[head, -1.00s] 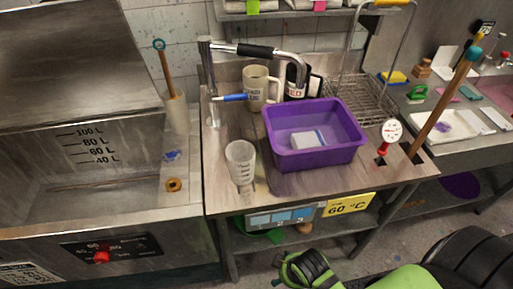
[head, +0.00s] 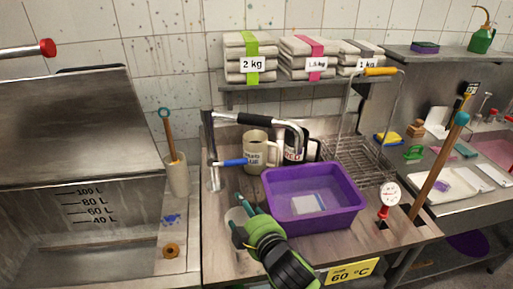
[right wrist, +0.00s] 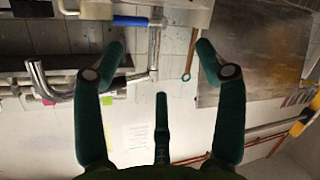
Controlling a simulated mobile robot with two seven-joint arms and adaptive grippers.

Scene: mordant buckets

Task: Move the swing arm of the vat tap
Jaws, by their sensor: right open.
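The vat tap is a chrome post (head: 211,150) at the left of the worktop. Its swing arm with a black grip (head: 254,120) reaches right from the post top, and its bent spout end hangs behind the purple tub (head: 315,195). A blue lever (head: 236,162) sticks out below the arm; it also shows in the right wrist view (right wrist: 131,21).
Two mugs, one beige (head: 253,155) and one dark, stand behind the tub under the swing arm. A shelf (head: 300,84) with folded cloth stacks is above. The vat (head: 80,205) is at left, and a wire rack (head: 350,160) stands right of the mugs.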

